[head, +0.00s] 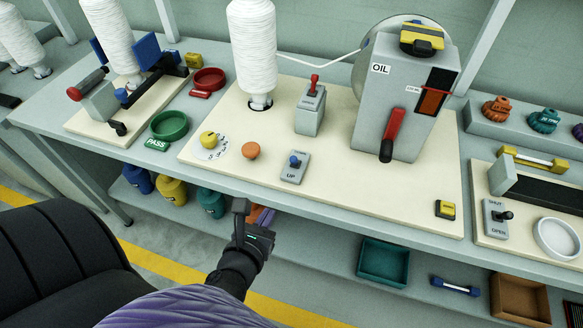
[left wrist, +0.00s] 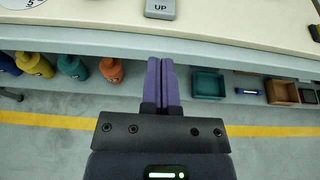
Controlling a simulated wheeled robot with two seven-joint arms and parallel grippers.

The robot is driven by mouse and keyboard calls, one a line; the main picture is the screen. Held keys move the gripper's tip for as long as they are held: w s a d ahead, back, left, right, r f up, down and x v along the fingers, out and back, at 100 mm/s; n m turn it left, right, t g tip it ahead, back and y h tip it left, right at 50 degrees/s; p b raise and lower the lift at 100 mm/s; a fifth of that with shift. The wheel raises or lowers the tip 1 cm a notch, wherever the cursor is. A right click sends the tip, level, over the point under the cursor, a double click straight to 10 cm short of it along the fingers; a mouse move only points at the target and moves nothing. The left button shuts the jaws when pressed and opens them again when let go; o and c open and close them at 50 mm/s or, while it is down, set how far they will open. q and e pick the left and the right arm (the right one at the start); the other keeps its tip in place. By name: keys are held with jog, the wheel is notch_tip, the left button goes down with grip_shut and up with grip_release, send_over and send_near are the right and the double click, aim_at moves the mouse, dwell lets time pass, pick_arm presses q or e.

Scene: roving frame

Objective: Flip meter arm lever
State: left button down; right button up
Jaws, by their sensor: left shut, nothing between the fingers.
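Several levers stand on the cream board; I cannot tell from the labels which is the meter arm lever. A small blue-knobbed lever (head: 294,161) sits on a grey plate marked UP (head: 291,175); the plate's edge shows in the left wrist view (left wrist: 160,9). A red-knobbed lever (head: 313,84) tops a grey box. A large red-handled lever (head: 392,132) hangs on the grey OIL machine (head: 375,100). My left gripper (head: 264,216), with purple fingers (left wrist: 160,64), is shut and empty. It is in front of the bench edge, below the UP plate, apart from every lever.
The bench's front edge (left wrist: 112,45) lies ahead of my fingers. A yellow knob (head: 208,139) and an orange button (head: 250,150) are left of the UP plate. White thread cones (head: 252,45) stand behind. Bottles and a green tray (head: 383,262) are on the shelf below.

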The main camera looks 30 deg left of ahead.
pick_arm(q)
jog(key=b, duration=0.2)
send_near(294, 165)
jog(key=f, duration=0.1)
jog(key=w+f, duration=0.2)
jog(key=shift+a+f, duration=0.25)
jog(key=shift+a, duration=0.1)
jog(key=shift+w+a+r+p, duration=0.25)
jog(key=shift+w+r+p, duration=0.45)
jog(key=shift+w, duration=0.45)
jog(key=shift+w+a+r, duration=0.15)
jog(key=shift+w+r, duration=0.15)
jog(key=shift+w, duration=0.25)
